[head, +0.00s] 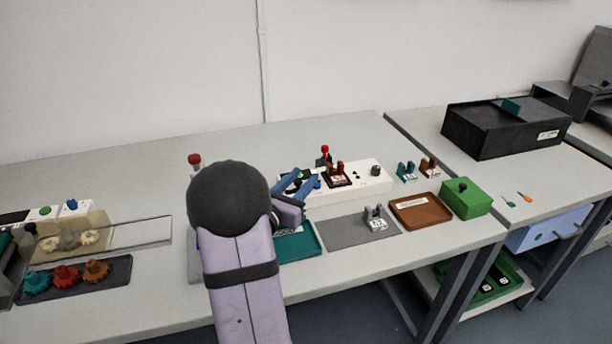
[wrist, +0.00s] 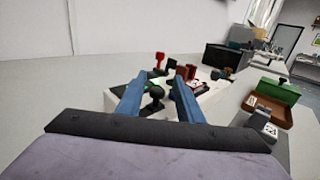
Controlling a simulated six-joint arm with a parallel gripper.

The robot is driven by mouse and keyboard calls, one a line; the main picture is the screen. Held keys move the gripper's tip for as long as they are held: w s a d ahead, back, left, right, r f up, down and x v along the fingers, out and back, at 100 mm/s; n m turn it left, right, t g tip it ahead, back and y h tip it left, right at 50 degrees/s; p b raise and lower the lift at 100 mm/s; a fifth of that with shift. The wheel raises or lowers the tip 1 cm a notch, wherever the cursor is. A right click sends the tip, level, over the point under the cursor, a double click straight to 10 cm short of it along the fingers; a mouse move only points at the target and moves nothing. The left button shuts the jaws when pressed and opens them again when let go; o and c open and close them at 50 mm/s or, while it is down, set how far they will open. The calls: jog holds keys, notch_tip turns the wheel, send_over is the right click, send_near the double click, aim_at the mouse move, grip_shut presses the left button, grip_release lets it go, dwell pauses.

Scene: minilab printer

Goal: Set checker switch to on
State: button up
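The checker appears to be the long white box (head: 350,184) in the middle of the table; it also shows in the wrist view (wrist: 208,100). A dark fixture with red-brown parts (head: 338,176) sits on it. A red-topped lever (head: 325,150) stands behind it, also seen in the wrist view (wrist: 160,60). A black knob (wrist: 154,94) and a green patch show between my fingers in the wrist view. I cannot tell which part is the switch, or its position. My gripper (head: 298,181) is open, its blue fingers over the box's left end, with nothing visibly held.
A teal tray (head: 300,244), grey mat (head: 345,232), brown tray (head: 421,212) and green box (head: 466,198) line the front right. Teal and brown clips (head: 417,169) stand right of the white box. Gears (head: 66,277) lie at left.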

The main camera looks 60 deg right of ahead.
aim_at(298, 184)
jog(key=shift+a, duration=2.15)
